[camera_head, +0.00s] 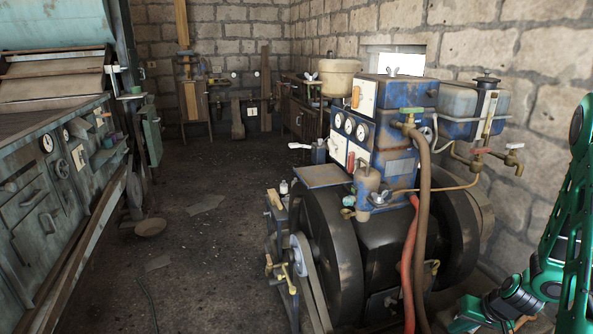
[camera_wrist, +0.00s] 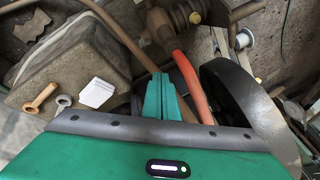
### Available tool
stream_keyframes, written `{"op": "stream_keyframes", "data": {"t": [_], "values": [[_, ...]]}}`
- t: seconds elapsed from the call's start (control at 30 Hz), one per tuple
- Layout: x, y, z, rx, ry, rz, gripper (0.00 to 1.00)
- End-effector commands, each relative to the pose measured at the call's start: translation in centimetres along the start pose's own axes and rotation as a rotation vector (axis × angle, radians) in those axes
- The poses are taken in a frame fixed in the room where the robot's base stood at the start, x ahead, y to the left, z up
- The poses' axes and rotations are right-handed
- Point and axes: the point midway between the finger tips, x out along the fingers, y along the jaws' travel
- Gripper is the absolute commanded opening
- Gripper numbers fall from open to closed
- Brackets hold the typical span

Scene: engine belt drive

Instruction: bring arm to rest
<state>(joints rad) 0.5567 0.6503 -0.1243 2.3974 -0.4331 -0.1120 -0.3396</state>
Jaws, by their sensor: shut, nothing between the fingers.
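My gripper (camera_wrist: 163,92) shows in the wrist view as two teal fingers close together, shut with nothing between them. It points over the engine's side, near the red hose (camera_wrist: 190,82) and a dark flywheel (camera_wrist: 243,100). In the head view my green and black arm is folded at the lower right, beside the engine (camera_head: 385,230); its fingertips cannot be made out there. The engine has blue upper housings, large dark flywheels (camera_head: 330,235) and a grey belt (camera_head: 312,285) at its front left.
In the wrist view a white block (camera_wrist: 97,92), a ring-ended tool (camera_wrist: 62,102) and a wooden-looking tool (camera_wrist: 42,97) lie left of my fingers. A machine panel (camera_head: 60,180) stands at the left. Open floor (camera_head: 195,240) lies between it and the engine. A stone wall (camera_head: 545,100) is close at right.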

Motion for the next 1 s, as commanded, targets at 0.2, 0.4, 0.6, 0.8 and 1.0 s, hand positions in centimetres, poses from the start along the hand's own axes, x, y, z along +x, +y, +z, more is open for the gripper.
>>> {"op": "stream_keyframes", "data": {"t": [0.2,0.4,0.6,0.8,1.0], "values": [[-6.8,-1.4,0.0,-0.036,-0.066,0.066,0.00],[-12.9,-2.5,1.2,-0.034,-0.121,0.131,0.00],[-19.0,-3.5,3.3,-0.004,-0.166,0.193,0.00],[-24.8,-4.4,6.3,0.049,-0.202,0.245,0.00],[-30.1,-5.4,10.2,0.124,-0.232,0.279,0.00]]}}
